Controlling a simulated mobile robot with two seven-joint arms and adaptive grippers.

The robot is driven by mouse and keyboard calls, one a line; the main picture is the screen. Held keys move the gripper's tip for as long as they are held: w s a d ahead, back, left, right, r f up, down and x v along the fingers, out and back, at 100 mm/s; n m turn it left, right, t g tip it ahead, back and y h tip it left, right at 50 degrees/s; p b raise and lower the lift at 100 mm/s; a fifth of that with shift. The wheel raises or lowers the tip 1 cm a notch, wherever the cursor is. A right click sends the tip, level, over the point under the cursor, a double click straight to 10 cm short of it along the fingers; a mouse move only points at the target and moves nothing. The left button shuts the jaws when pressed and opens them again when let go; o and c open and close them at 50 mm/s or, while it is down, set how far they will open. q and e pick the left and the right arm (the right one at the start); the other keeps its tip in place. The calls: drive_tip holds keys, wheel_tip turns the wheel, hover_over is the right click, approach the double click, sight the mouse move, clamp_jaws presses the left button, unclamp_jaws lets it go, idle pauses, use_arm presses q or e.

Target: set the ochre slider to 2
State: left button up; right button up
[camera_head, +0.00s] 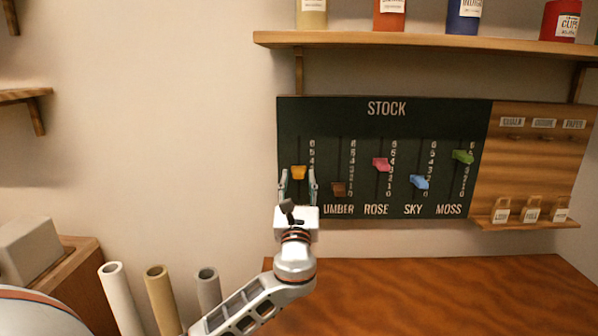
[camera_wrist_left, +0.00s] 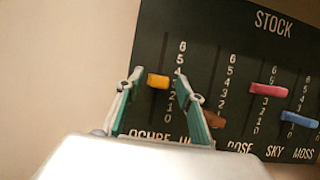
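The ochre slider (camera_head: 299,172) is a yellow-orange knob on the leftmost track of the dark STOCK board (camera_head: 385,127). It also shows in the left wrist view (camera_wrist_left: 158,82), level with about 3 on its scale. My left gripper (camera_head: 298,178) is open, one finger on each side of the knob. In the left wrist view the open fingers (camera_wrist_left: 158,75) frame the knob, with gaps beside it. The right finger partly covers the scale numbers, and the gripper hides the OCHRE label in the head view. My right gripper is not in view.
The brown umber slider (camera_head: 339,188) is close to the right of the gripper. Pink rose (camera_head: 382,164), blue sky (camera_head: 419,182) and green moss (camera_head: 463,157) sliders stand further right. A shelf (camera_head: 420,42) with jars is above. A wooden table (camera_head: 430,295) lies below.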

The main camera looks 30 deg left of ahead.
sight(298, 177)
use_arm(q)
drive_tip(key=x, duration=0.2)
drive_tip(key=shift+w+a+r, duration=0.1)
drive_tip(key=shift+w+a, duration=0.15)
drive_tip(key=shift+w, duration=0.2)
clamp_jaws()
drive_tip(key=shift+f+b, duration=0.45)
drive_tip(key=shift+f, duration=0.9)
drive_tip(key=shift+r, duration=0.1)
unclamp_jaws()
